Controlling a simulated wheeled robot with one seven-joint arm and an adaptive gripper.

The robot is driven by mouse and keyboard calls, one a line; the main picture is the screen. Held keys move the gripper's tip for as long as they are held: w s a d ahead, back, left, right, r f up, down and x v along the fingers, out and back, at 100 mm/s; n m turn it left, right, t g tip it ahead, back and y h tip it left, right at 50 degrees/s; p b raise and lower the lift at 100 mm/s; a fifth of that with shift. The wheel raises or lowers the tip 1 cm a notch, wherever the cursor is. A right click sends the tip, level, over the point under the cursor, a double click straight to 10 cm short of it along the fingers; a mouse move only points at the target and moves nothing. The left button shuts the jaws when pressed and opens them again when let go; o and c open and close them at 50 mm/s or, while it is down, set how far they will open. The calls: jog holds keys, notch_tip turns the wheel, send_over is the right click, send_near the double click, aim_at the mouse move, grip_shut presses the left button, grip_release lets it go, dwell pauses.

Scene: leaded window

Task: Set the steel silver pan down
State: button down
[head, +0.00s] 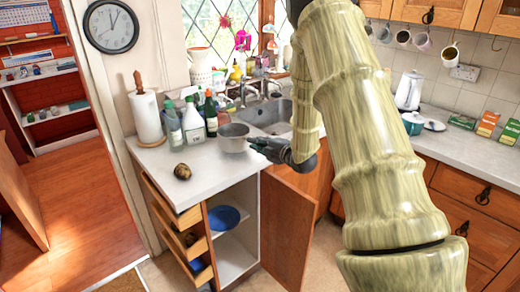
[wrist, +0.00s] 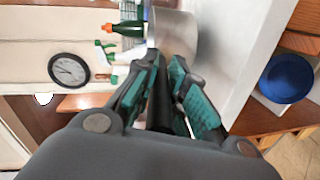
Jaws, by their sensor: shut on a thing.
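The steel silver pan (head: 233,139) is upright at the counter (head: 163,168), left of the sink, near its front edge. I cannot tell whether its base touches the counter or hangs just above it. My gripper (head: 262,145) reaches in from the right and is shut on the pan's handle side. In the wrist view the pan (wrist: 180,32) shows just beyond the fingertips of my gripper (wrist: 168,75).
Bottles (head: 193,122) and a paper towel roll (head: 146,115) stand behind the pan. A dark round object (head: 182,172) sits at the counter's left. Below, drawers (head: 180,215) and a cupboard door (head: 288,228) stand open, with a blue bowl (head: 224,217) inside.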

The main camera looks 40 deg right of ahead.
notch_tip(320, 180, down, 3)
jog(key=shift+r+p, duration=0.1)
jog(key=shift+p, duration=0.35)
jog(key=shift+f, duration=0.2)
jog(key=c, duration=1.5)
grip_release()
jog(key=shift+o, duration=0.2)
jog(key=shift+r, duration=0.15)
